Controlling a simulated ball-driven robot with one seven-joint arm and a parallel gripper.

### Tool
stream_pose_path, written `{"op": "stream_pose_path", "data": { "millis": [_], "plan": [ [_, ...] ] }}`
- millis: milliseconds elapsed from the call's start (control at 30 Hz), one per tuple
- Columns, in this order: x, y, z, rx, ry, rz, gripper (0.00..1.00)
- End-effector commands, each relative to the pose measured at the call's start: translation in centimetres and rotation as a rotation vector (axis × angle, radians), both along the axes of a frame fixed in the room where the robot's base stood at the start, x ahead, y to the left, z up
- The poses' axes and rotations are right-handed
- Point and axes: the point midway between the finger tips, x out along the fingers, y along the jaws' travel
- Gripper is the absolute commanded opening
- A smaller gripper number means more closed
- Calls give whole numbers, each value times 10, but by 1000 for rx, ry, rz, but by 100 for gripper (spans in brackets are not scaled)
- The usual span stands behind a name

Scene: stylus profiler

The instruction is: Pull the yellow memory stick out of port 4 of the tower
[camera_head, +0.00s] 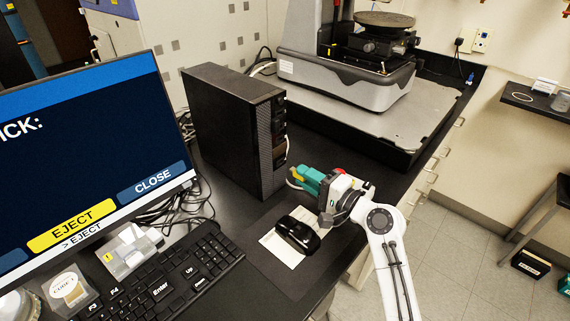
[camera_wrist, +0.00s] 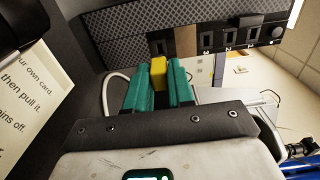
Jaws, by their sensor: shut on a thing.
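The black tower (camera_head: 232,125) stands on the dark desk, its port face towards the right. In the wrist view its front panel (camera_wrist: 215,38) shows ports numbered 3, 2 and 1; the label for port 4 is not readable. My gripper (camera_head: 302,178) is close in front of the tower's lower front. Its teal fingers (camera_wrist: 158,80) are shut on the yellow memory stick (camera_wrist: 158,72). Only a small yellow part of the stick (camera_head: 298,173) shows in the head view. I cannot tell whether its far end is still inside the port.
A monitor (camera_head: 90,150) at left shows a yellow EJECT button and a CLOSE button. A keyboard (camera_head: 170,285) lies before it. The profiler (camera_head: 350,75) stands behind, on a grey base.

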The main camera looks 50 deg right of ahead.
Motion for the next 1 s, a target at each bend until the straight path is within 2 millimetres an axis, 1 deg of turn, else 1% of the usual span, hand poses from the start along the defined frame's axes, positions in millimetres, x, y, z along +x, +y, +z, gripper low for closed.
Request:
{"op": "stream_pose_path", "data": {
  "millis": [133,633,800,1000],
  "plan": [
    [-7,-1,6,0,-1,-2,0],
    [-45,-2,28,1,-1,-1,0],
    [-50,-2,30,0,0,-1,0],
    [-50,-2,30,0,0,0,0]
  ]
}}
